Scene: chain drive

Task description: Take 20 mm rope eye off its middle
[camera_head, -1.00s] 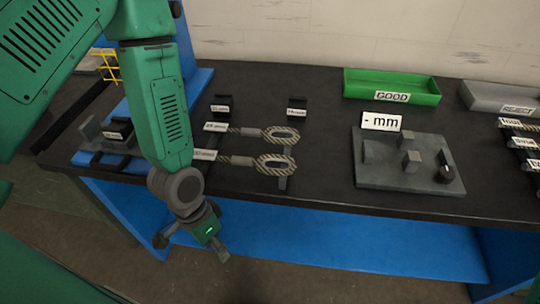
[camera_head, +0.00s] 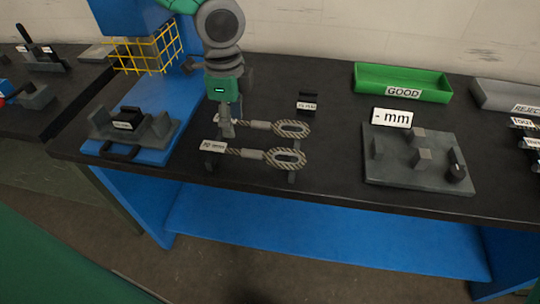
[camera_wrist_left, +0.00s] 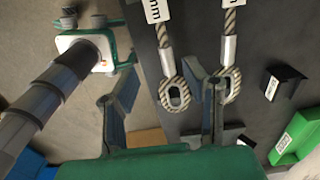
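Two rope eyes, grey-brown loops with pale sleeves, lie side by side on supports on the dark bench: a front one (camera_head: 286,159) and a back one (camera_head: 293,129). A white tag (camera_head: 213,146) sits at the front one's left end; I cannot read its size surely. My left gripper (camera_head: 227,122) is over their left part, pointing down. In the left wrist view its fingers (camera_wrist_left: 164,105) are apart and empty, with the front eye (camera_wrist_left: 173,95) between them in the picture and the back eye (camera_wrist_left: 231,84) behind the right finger. What seems my right gripper (camera_wrist_left: 83,22) shows there; its fingers are unclear.
A green GOOD tray (camera_head: 402,82) and a grey REJECT tray (camera_head: 507,96) stand at the back right. A grey fixture plate (camera_head: 417,178) with blocks and a "- mm" sign lies in front. A grey fixture (camera_head: 135,128) on a blue base and a yellow wire basket (camera_head: 148,50) stand left.

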